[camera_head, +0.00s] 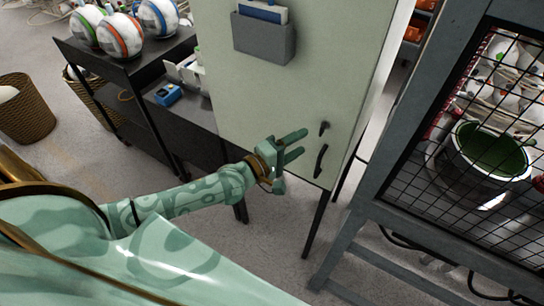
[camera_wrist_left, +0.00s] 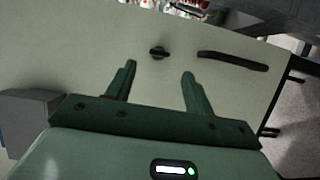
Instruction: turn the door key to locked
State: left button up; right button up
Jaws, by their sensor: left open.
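The door key (camera_head: 324,127) is a small dark piece on the pale green cabinet door (camera_head: 275,95), above the black curved handle (camera_head: 320,160). My left gripper (camera_head: 304,142) is open, its two green fingers spread and pointing toward the key from the left. In the left wrist view the key (camera_wrist_left: 159,52) shows beyond the fingertips, roughly between them and nearer the left one. My left gripper (camera_wrist_left: 158,70) holds nothing there. A gap seems to remain between fingertips and key. The handle (camera_wrist_left: 232,60) lies to the right of the fingers. My right gripper is in neither view.
A grey pocket (camera_head: 263,38) with papers is fixed to the door's upper part. A wire-mesh cage (camera_head: 450,190) with a dark pot (camera_head: 487,160) stands at right. A black shelf (camera_head: 125,65) with several balls and a woven basket (camera_head: 27,112) are at left. Floor below the cabinet looks clear.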

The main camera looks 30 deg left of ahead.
pick_arm(q)
jog(key=b+v, duration=0.1)
jog(key=v, duration=0.8)
